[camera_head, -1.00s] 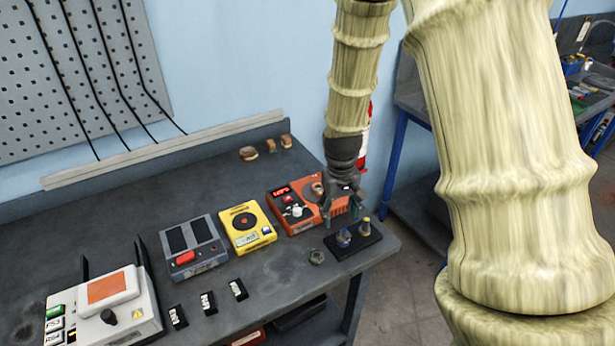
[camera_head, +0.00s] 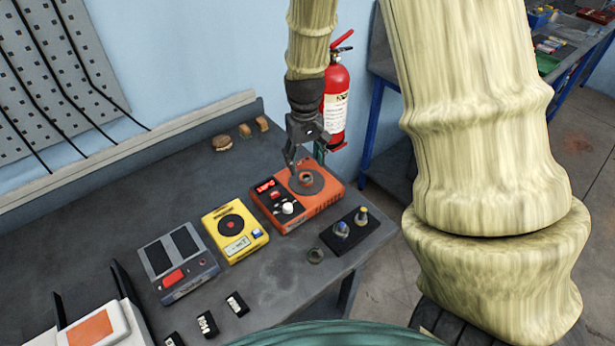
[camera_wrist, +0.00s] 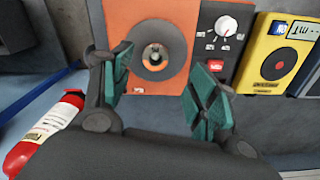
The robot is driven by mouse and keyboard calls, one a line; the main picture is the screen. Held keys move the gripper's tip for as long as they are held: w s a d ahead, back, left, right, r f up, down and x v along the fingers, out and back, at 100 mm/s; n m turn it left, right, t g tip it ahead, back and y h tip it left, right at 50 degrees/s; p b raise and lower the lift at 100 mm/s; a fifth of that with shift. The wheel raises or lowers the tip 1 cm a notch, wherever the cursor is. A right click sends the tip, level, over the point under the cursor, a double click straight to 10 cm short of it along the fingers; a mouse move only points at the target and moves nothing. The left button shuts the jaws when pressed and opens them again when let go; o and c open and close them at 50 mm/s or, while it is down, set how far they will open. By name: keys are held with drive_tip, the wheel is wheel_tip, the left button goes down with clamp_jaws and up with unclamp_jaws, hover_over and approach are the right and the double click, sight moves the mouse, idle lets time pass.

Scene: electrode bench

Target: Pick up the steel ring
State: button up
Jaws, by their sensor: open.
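My gripper (camera_head: 291,160) is above the back of the orange device (camera_head: 272,208), away from the grey ring. In the wrist view my gripper (camera_wrist: 160,82) has its green-padded fingers spread apart with nothing between them. A copper-coloured ring (camera_head: 306,178) sits on the device's dark disc (camera_head: 322,183). It also shows in the wrist view, beyond the fingertips.
The black holder (camera_head: 351,238) carries two small knobbed pieces. A yellow device (camera_head: 234,229) and a grey pedal box (camera_head: 178,262) stand left of the orange one. A red extinguisher (camera_head: 336,103) is behind the bench end.

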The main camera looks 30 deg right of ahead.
sight(307, 180)
drive_tip(key=shift+w+f, duration=0.8)
drive_tip(key=shift+w, duration=0.05)
drive_tip(key=shift+s+d+f+p, duration=0.15)
drive_tip(key=shift+s+p, duration=0.15)
drive_tip(key=shift+s, duration=0.25)
drive_tip(key=shift+s+d+f+p, duration=0.15)
drive_tip(key=shift+s+p, duration=0.15)
drive_tip(key=shift+s, duration=0.2)
drive_tip(key=f, duration=0.1)
drive_tip(key=f+p, duration=0.1)
drive_tip(key=f, duration=0.1)
drive_tip(key=shift+w+f, duration=0.1)
drive_tip(key=shift+w, duration=0.25)
drive_tip(key=shift+s+f, duration=0.1)
drive_tip(key=shift+f, duration=0.15)
drive_tip(key=shift+s+f, duration=0.15)
drive_tip(key=shift+s, duration=0.1)
drive_tip(key=shift+w+f, duration=0.15)
